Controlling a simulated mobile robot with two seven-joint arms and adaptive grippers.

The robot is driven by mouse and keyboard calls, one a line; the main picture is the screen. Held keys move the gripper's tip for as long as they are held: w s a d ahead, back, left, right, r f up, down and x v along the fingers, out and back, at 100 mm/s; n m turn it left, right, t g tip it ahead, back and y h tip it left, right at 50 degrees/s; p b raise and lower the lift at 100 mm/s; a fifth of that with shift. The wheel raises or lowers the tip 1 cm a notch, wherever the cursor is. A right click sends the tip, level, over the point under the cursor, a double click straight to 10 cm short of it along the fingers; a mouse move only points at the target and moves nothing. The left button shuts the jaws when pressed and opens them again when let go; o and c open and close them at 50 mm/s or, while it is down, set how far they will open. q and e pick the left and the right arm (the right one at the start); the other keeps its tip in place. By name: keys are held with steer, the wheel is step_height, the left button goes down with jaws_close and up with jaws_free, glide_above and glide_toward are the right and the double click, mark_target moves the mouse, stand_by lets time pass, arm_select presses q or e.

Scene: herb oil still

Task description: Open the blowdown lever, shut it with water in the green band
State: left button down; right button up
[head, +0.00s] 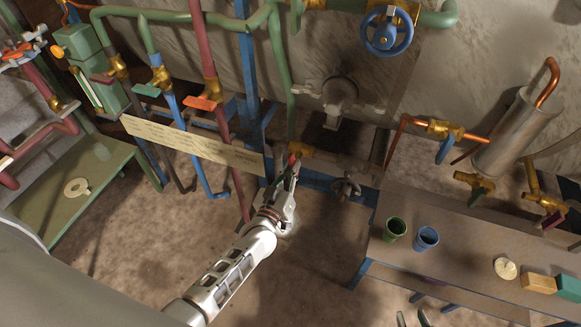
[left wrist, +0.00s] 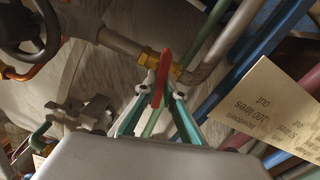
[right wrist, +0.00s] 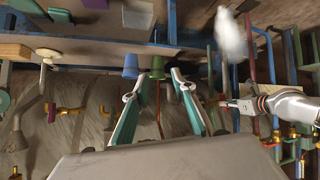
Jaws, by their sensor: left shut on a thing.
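My left gripper (head: 291,168) is shut on the red blowdown lever (head: 292,159), on a brass valve (head: 302,150) low on the pipework. In the left wrist view the lever (left wrist: 162,76) stands between the fingertips, in front of the brass fitting (left wrist: 150,58). A green vessel (head: 85,60) at the upper left of the head view carries a narrow pale gauge strip (head: 87,89). Its water level and green band are too small to read. My right gripper (right wrist: 160,78) is open and empty, with blue and green cups beyond it.
A bench at the right holds a green cup (head: 395,229), a blue cup (head: 425,238) and several small blocks. A long label board (head: 190,148) runs left of my left gripper. A pale blurred shape (right wrist: 231,35) shows in the right wrist view.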

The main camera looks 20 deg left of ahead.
arm_select(q)
steer(key=shift+m, duration=1.1)
steer(key=shift+d+m+p, duration=0.1)
steer(key=shift+m+p, duration=0.25)
steer(key=shift+m, duration=0.25)
arm_select(e)
steer(key=shift+s+f, duration=0.2)
steer(key=shift+s, duration=0.2)
steer(key=shift+w+d+r, duration=0.1)
steer(key=shift+w, duration=0.05)
arm_select(q)
steer(key=c, duration=2.2)
jaws_free()
steer(key=shift+o, duration=0.3)
arm_select(e)
steer(key=shift+w+r, duration=0.2)
steer(key=shift+w, duration=0.1)
